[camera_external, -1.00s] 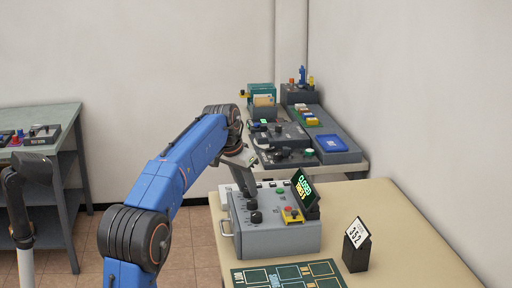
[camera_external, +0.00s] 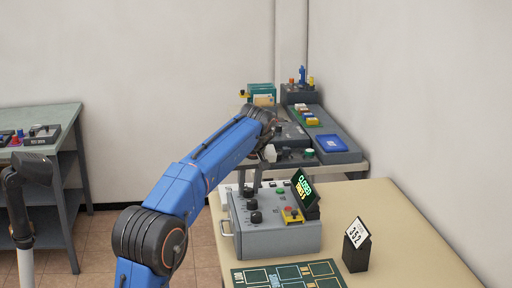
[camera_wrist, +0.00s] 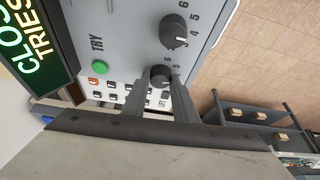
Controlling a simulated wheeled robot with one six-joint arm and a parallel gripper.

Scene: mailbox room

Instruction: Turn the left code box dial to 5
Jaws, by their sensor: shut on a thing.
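The grey code box (camera_external: 280,238) sits on the tan table with a row of black dials on its left part. My gripper (camera_external: 249,186) reaches down to the dial farthest back in the external view. In the wrist view, its two fingers (camera_wrist: 158,86) stand on either side of that black dial (camera_wrist: 161,76) and are shut on it. Small numerals, 6 and 5 among them, show beside it; its pointer is too small to read. A second dial (camera_wrist: 174,32) is free next to it.
The box carries a green button (camera_wrist: 100,68) marked TRY and a red button on a yellow plate (camera_external: 292,215). A number card in a black stand (camera_external: 356,245) stands at right. A dark green mat (camera_external: 287,274) lies in front. A rear table holds a blue tray (camera_external: 331,143).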

